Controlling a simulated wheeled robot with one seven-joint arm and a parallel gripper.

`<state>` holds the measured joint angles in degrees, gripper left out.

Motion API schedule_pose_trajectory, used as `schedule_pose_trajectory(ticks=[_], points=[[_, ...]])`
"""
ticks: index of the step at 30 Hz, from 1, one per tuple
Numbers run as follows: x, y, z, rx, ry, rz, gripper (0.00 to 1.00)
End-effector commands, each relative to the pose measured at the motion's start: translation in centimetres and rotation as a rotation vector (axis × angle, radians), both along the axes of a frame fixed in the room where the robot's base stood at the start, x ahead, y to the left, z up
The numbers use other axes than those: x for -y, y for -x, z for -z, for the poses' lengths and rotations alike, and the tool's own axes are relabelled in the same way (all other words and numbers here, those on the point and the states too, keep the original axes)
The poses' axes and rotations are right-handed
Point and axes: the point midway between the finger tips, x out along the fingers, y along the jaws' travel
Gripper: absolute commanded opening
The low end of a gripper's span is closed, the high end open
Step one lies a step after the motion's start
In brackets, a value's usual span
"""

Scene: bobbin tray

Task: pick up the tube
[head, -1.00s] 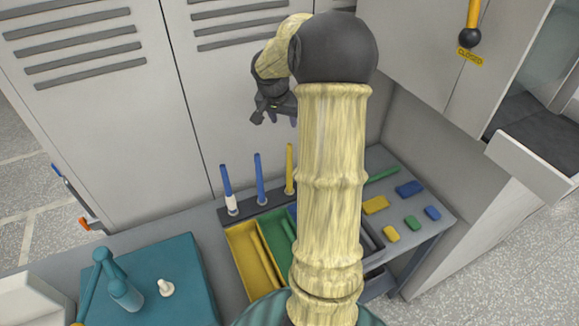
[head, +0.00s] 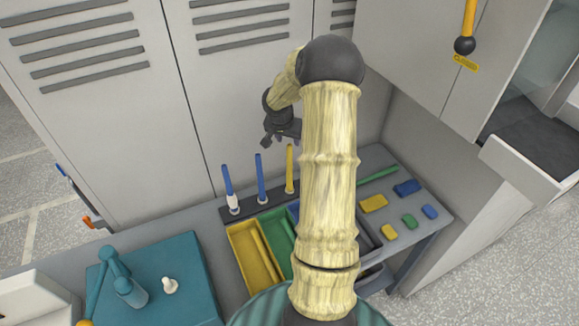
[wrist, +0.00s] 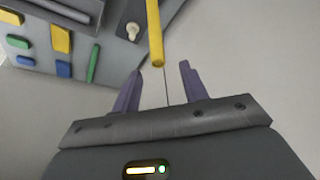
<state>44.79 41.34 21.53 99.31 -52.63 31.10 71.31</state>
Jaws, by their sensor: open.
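Three upright tubes stand on a dark rack (head: 243,210) at the back of the bench: two blue, the left one (head: 227,182) with a white lower part and the other (head: 261,175) beside it, and a yellow tube (head: 290,168) at the right. My gripper (head: 282,142) is above and behind the yellow tube, apart from it. In the wrist view, the open, empty fingers (wrist: 158,88) point toward the yellow tube (wrist: 155,35); its near end lies just beyond and between the fingertips. Its lower part is out of that view.
A bare white peg (wrist: 133,30) stands near the yellow tube. Coloured blocks (head: 374,204) and a green rod (head: 378,173) lie right. A teal box (head: 190,300) stands left; lockers (head: 120,120) rise behind.

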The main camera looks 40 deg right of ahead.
Motion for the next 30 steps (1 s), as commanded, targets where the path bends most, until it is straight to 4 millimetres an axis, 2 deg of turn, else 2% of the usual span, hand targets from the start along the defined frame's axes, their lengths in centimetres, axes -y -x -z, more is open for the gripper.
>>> schedule_pose_trajectory(ticks=[4,17,30], points=[[0.5,-0.2,1.2,0.0,-0.001,0.002,0.44],[0.6,-0.2,1.7,-0.001,-0.002,0.002,0.44],[1.8,-0.8,6.1,-0.001,-0.001,0.002,0.44]])
